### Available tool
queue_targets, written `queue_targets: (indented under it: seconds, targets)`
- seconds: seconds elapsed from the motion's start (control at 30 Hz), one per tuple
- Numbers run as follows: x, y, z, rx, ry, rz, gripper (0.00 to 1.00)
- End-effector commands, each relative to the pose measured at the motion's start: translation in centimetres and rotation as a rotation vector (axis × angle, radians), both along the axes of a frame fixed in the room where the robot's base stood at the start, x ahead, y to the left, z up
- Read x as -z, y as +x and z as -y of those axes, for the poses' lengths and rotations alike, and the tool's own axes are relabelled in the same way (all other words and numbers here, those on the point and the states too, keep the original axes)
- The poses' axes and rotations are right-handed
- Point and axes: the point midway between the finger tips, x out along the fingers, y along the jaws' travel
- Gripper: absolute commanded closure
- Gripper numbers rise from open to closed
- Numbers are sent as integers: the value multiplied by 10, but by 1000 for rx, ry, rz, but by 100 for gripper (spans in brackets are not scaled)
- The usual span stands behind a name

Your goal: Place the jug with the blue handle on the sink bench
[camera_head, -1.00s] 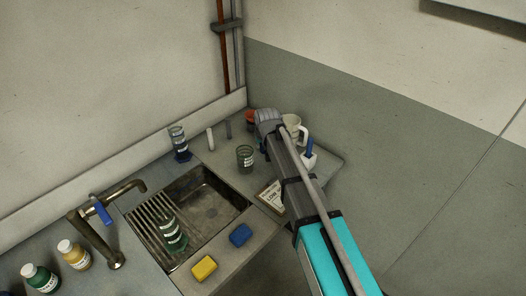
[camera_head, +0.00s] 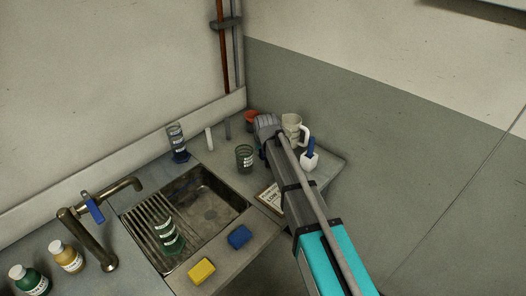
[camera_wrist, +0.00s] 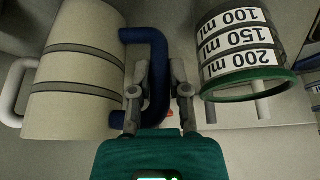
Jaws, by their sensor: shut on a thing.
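My gripper (camera_wrist: 160,95) is shut on the blue handle (camera_wrist: 158,60) of a jug. A cream jug body (camera_wrist: 80,65) with grey bands lies beside the handle at the left of the wrist view. In the head view my gripper (camera_head: 268,128) is at the right end of the sink bench (camera_head: 222,152), and my arm hides the blue handle. A cream jug (camera_head: 291,127) shows just right of the gripper. A white handle shows on its far side; I cannot tell whether it belongs to a second jug. Contact with the bench is hidden.
A green-rimmed beaker (camera_head: 244,157) stands close left of the gripper; a red container (camera_head: 251,118) is behind. A white pot with a blue top (camera_head: 309,160) stands near the right edge. The sink (camera_head: 208,204), tap (camera_head: 92,235) and sponges (camera_head: 202,270) are left.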

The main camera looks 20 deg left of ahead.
Motion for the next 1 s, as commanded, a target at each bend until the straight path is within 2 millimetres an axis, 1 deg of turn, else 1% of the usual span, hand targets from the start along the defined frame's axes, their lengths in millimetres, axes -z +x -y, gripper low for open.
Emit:
queue_targets:
  seconds: [0.13, 0.17, 0.2, 0.23, 0.67, 0.87, 1.0]
  targets:
    - [4, 0, 0, 0, 0, 0, 100]
    - [3, 0, 0, 0, 0, 0, 75]
    - [3, 0, 0, 0, 0, 0, 68]
    - [3, 0, 0, 0, 0, 0, 63]
    - [1, 0, 0, 0, 0, 0, 63]
    - [-5, -1, 1, 1, 0, 0, 63]
    - [-14, -4, 4, 1, 0, 0, 63]
